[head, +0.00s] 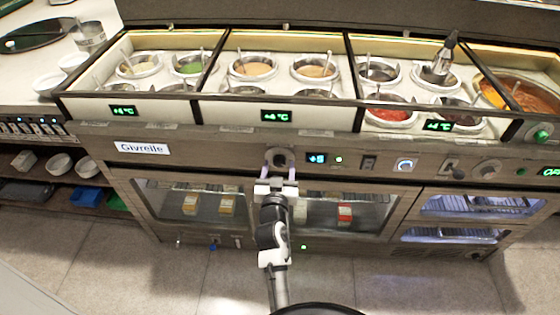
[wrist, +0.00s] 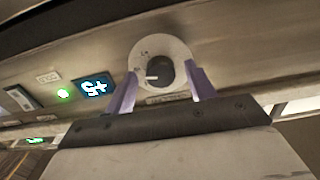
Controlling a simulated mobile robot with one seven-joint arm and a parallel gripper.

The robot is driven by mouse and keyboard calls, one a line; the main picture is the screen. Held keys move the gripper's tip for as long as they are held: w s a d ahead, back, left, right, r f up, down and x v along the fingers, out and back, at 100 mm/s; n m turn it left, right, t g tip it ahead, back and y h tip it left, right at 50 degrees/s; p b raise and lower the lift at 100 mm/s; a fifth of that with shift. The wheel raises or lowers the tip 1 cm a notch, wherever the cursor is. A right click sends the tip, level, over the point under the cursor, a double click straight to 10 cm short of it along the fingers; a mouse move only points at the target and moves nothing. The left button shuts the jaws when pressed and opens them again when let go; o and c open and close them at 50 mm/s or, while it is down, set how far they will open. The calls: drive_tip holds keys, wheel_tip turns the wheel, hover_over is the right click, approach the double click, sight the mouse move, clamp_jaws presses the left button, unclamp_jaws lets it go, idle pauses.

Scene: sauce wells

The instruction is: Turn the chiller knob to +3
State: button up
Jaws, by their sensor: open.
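The chiller knob (head: 281,157) is a dark round knob on the front panel of the counter. In the wrist view the knob (wrist: 160,71) sits on a pale round dial plate with a light pointer mark. A small display (head: 316,159) beside it appears to read +5; it shows upside down in the wrist view (wrist: 95,86). My gripper (head: 280,168) is open in front of the knob, with its two pale purple fingers on either side. In the wrist view my gripper (wrist: 163,80) straddles the dial, and a gap shows between the fingers and the knob.
A green light (head: 338,160), a switch (head: 369,163) and a blue-lit button (head: 404,165) lie right of the display. The sauce wells (head: 253,67) are above. Glass-fronted drawers (head: 345,212) are below the panel. The floor in front is clear.

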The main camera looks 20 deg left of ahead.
drive_tip(key=shift+w, duration=0.15)
drive_tip(key=c, duration=1)
drive_tip(key=shift+n, duration=0.4)
drive_tip(key=n+p, duration=0.1)
drive_tip(key=n, duration=0.3)
drive_tip(key=shift+r+n+p, duration=0.15)
drive_tip(key=shift+n+p, duration=0.15)
drive_tip(key=shift+p, duration=0.05)
drive_tip(key=shift+n+p, duration=0.7)
drive_tip(key=shift+n, duration=1.5)
